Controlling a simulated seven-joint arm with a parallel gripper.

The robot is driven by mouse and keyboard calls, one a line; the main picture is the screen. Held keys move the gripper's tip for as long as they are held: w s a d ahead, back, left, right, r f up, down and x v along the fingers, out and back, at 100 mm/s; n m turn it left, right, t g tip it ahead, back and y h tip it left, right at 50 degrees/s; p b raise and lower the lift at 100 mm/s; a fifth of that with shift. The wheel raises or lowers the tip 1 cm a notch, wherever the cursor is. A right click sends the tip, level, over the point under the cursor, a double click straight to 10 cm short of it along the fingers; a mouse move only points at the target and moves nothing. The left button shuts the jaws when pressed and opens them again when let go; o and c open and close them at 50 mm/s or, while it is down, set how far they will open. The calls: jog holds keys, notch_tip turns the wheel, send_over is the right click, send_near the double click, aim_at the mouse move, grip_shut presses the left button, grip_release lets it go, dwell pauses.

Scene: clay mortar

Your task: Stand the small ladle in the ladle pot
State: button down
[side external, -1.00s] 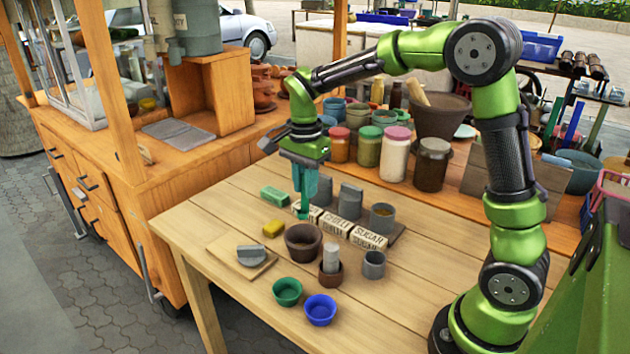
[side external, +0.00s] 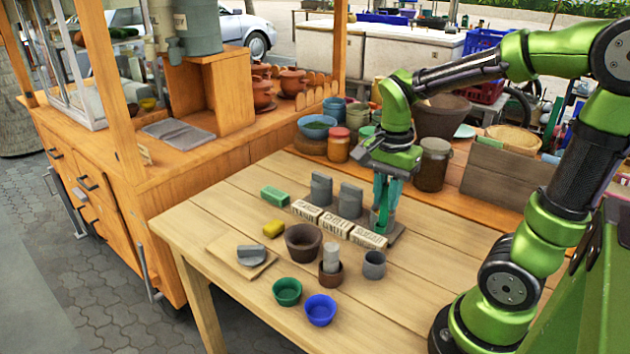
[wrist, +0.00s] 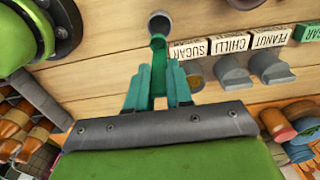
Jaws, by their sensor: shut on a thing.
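My gripper (side external: 384,192) has teal fingers shut on a small green ladle (side external: 382,222), held pointing down at the right end of the label row. In the wrist view the ladle's dark green bowl (wrist: 158,42) shows beyond the fingertips (wrist: 158,75), close to the SUGAR label. A small grey cup (side external: 374,265), possibly the ladle pot, stands upright in front of the gripper; it also shows in the wrist view (wrist: 160,22). The ladle appears apart from it. An open grey pot with brown contents (wrist: 195,80) is beside the fingers, partly hidden.
SUGAR (side external: 368,238), CHILLI (side external: 336,225) and PEANUT (side external: 306,210) label blocks form a row before grey lidded pots (side external: 350,200). A brown mortar (side external: 303,243), pestle cup (side external: 330,272), green bowl (side external: 287,291) and blue bowl (side external: 320,310) stand left. The table's right front is clear.

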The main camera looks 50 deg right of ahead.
aim_at(382, 225)
jog(key=shift+f, duration=5.1)
jog(key=c, duration=0.9)
grip_release()
jog(key=shift+c, duration=0.2)
notch_tip(382, 225, up, 17)
jog(key=shift+a, duration=0.1)
jog(key=shift+w, duration=0.1)
